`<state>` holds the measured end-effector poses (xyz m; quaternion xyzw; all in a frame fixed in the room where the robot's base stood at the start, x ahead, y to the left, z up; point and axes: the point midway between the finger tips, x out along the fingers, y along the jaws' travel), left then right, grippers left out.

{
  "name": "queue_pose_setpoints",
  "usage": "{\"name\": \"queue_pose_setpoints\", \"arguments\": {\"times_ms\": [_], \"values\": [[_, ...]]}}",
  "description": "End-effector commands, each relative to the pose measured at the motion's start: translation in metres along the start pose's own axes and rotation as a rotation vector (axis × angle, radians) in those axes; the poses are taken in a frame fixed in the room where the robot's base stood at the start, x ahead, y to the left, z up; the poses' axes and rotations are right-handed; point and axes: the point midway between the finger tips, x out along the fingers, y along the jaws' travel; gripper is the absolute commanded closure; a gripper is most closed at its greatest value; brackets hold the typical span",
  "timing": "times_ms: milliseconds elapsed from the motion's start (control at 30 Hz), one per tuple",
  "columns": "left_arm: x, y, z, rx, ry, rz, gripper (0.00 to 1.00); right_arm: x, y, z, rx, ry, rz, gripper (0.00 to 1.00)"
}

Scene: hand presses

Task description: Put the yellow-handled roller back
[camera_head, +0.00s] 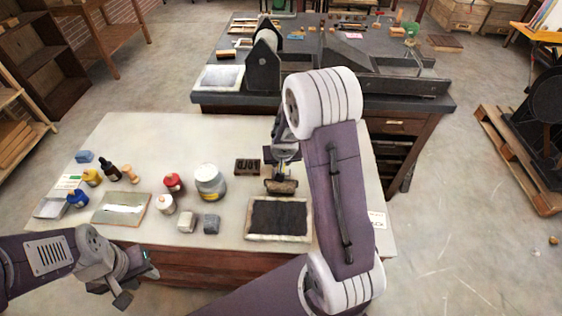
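A roller (281,187) with a dark brownish cylinder is just behind the dark inked slab (278,218) on the pale table. Only a small yellowish bit of its handle shows, under my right gripper (284,158). My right arm reaches in over the table from the front, and its gripper points down, seemingly closed around the handle. The fingertips are small and partly hidden. My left gripper (112,287) is low at the front left, off the table's front edge, with its fingers apart and nothing between them.
The pale table (225,140) carries a type block (247,167), a large grey jar (210,182), a red jar (174,183), small bottles, grey blocks and a glassy plate (122,208). A dark workbench (375,60) with a press stands behind. The table's back left is clear.

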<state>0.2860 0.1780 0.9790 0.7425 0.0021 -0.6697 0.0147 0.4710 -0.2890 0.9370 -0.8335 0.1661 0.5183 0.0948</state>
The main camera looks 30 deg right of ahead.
Motion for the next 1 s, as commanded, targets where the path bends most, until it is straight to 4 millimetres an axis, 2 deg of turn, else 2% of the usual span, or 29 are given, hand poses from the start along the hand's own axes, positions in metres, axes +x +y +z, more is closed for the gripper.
{"name": "queue_pose_setpoints", "arguments": {"times_ms": [733, 767, 833, 1000], "values": [[0.0063, -0.0001, 0.0007, 0.000, 0.000, 0.000, 0.64, 0.0048, -0.0002, 0.0020, 0.001, 0.001, 0.000, 1.00], [0.0063, -0.0001, 0.0007, 0.000, 0.000, 0.000, 0.64, 0.0048, -0.0002, 0.0020, 0.001, 0.001, 0.000, 0.65], [0.0063, -0.0001, 0.0007, 0.000, 0.000, 0.000, 0.64, 0.0048, -0.0002, 0.0020, 0.001, 0.001, 0.000, 0.46], [0.0064, -0.0001, 0.0007, 0.000, 0.000, 0.000, 0.64, 0.0049, -0.0001, 0.0022, 0.000, 0.001, 0.000, 0.45]]}}
